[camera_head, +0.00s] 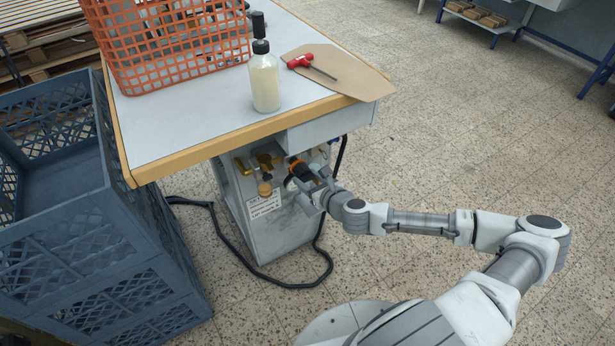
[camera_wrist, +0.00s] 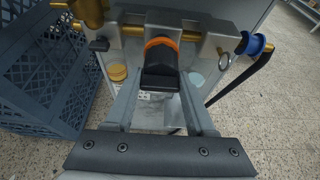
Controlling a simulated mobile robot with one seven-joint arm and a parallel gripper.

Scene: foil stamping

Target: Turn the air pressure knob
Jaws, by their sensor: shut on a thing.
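The air pressure knob is black with an orange ring (camera_wrist: 161,62). It sits at the top middle of the wrist view, on a grey fitting with brass pipes under the table. In the head view the orange and black knob (camera_head: 299,168) shows just past my gripper (camera_head: 312,185). My gripper's two fingers also show in the wrist view (camera_wrist: 160,95), one on each side of the knob's black body. They are shut on the knob. The fingertips are partly hidden beside the knob.
A table (camera_head: 190,130) overhangs the grey cabinet (camera_head: 280,235) that bears the fittings. Blue crates (camera_head: 85,245) stand at the left. A black cable (camera_head: 270,280) lies on the floor. On the table are an orange basket (camera_head: 170,45), a bottle (camera_head: 264,80) and a red-handled tool (camera_head: 300,62).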

